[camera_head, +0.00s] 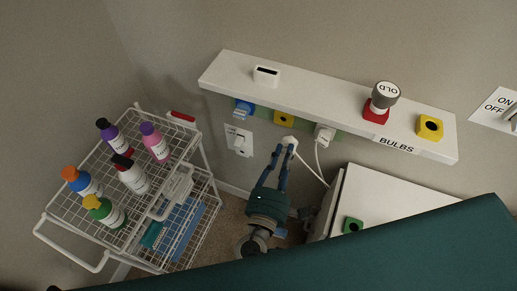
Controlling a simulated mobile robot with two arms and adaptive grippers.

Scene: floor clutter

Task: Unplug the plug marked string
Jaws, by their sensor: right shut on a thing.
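My right gripper (281,155) reaches up from the bottom middle, below the wall shelf. Its fingers are shut on a white plug (290,142), with the fingertips at its sides. A white cord (313,172) runs from this plug down to the right. The held plug looks clear of the wall outlets, but I cannot tell its exact depth. A second white plug (323,133) sits under the shelf edge to the right, with its own cord hanging down. No mark reading string is legible on either plug. My left gripper is not in view.
The white shelf (225,72) labelled BULBS holds a bulb in a red socket (376,109) and a yellow socket (430,127). A white wall plate (239,140) is left of the gripper. A wire cart (68,236) with several bottles stands left; a white cabinet (385,195) stands right.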

